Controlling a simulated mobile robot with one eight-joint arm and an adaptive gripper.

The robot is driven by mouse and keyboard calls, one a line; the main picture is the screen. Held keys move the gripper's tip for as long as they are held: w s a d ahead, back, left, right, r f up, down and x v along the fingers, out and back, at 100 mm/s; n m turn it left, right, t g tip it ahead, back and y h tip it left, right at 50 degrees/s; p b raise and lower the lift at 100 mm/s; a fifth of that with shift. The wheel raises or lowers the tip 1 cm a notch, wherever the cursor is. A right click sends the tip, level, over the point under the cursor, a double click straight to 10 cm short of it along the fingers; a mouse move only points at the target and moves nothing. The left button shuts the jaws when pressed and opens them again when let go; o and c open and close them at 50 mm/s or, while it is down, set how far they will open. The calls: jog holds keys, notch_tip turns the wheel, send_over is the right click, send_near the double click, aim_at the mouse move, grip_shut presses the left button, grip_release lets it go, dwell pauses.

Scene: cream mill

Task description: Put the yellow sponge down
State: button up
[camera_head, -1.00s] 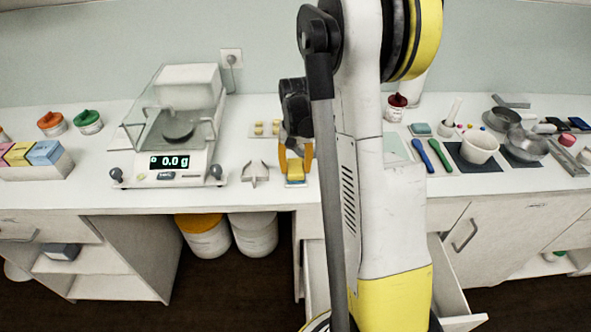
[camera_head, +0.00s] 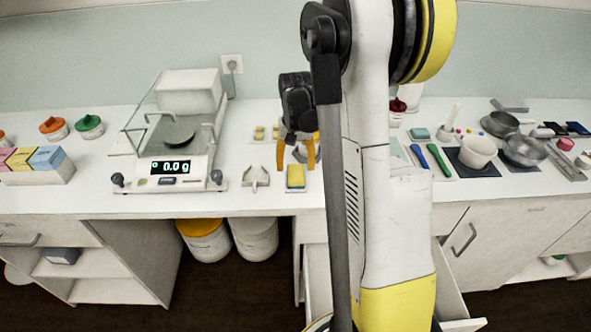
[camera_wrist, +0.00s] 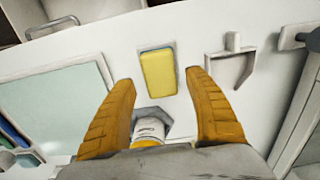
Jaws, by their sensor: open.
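The yellow sponge (camera_head: 295,176) lies flat on a thin pale blue-grey pad (camera_head: 296,188) near the front edge of the counter. In the wrist view the sponge (camera_wrist: 158,72) is ahead of and between the two orange fingers, and the pad's rim shows around it. My gripper (camera_head: 296,168) is open and empty, with its fingers apart behind and above the sponge. In the wrist view my gripper (camera_wrist: 160,90) touches nothing that I can see.
A balance (camera_head: 170,166) reading 0.0 g and a small grey stand (camera_head: 256,177) are to the left. An open drawer (camera_head: 455,300) is below.

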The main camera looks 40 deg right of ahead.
aim_at(296, 172)
notch_tip(296, 172, up, 8)
jog(key=p, duration=0.2)
jog(key=s+a+r+n+t, duration=0.2)
jog(key=s+a+r, duration=0.1)
jog(key=a+r, duration=0.3)
jog(key=s+a+r+n+t, duration=0.1)
jog(key=s+a+r+n, duration=0.15)
jog(key=a, duration=0.55)
jog(key=s+a+n+t, duration=0.3)
jog(key=s+a+t, duration=0.1)
jog(key=s+a, duration=0.5)
jog(key=shift+a+r, duration=0.45)
jog(key=shift+a, duration=0.2)
